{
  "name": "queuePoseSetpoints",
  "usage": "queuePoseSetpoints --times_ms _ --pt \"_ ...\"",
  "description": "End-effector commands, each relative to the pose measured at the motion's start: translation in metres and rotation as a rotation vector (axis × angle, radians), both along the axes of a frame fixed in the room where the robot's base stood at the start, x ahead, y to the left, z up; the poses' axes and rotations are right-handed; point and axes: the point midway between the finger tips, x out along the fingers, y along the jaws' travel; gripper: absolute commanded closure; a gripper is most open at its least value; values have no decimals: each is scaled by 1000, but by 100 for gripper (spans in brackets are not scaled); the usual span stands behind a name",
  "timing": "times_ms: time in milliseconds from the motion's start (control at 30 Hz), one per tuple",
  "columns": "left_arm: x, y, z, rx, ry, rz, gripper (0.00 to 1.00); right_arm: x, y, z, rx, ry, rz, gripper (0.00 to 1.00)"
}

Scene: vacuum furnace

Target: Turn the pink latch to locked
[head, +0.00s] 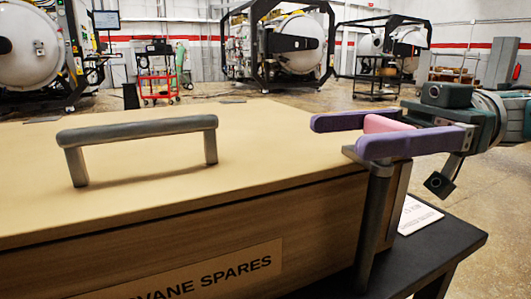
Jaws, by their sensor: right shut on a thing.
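The pink latch (382,124) sits at the right end of the wooden box, above a grey upright post at the box's corner. My right gripper (335,134) comes in from the right. Its two purple fingers lie on either side of the pink latch, and it is shut on the latch. The fingertips reach left past the latch, over the box's right edge. The latch's far end is hidden by the near finger and the gripper body. My left gripper is not in view.
The wooden box (250,118) has a grey bar handle (138,130) on its lid and a "VANE SPARES" label (205,272) in front. It stands on a dark table (445,240). A white card (418,215) lies right of the box. Furnaces stand far behind.

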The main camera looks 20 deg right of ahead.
Motion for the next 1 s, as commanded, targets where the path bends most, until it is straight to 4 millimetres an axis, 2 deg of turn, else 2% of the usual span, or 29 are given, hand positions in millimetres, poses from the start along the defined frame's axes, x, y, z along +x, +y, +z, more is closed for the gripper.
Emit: queuePoseSetpoints --times_ms 33,300,867,900,1000 --pt "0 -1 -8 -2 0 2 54 0 1 -3 1 -3 27 81" --pt "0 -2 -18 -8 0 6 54 -4 1 -1 2 0 128 81" --pt "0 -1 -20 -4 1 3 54 -5 1 1 4 -1 158 81" --pt "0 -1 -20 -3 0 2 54 -5 1 1 4 -1 158 22" --pt "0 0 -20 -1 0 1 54 -5 1 1 4 -1 157 10"
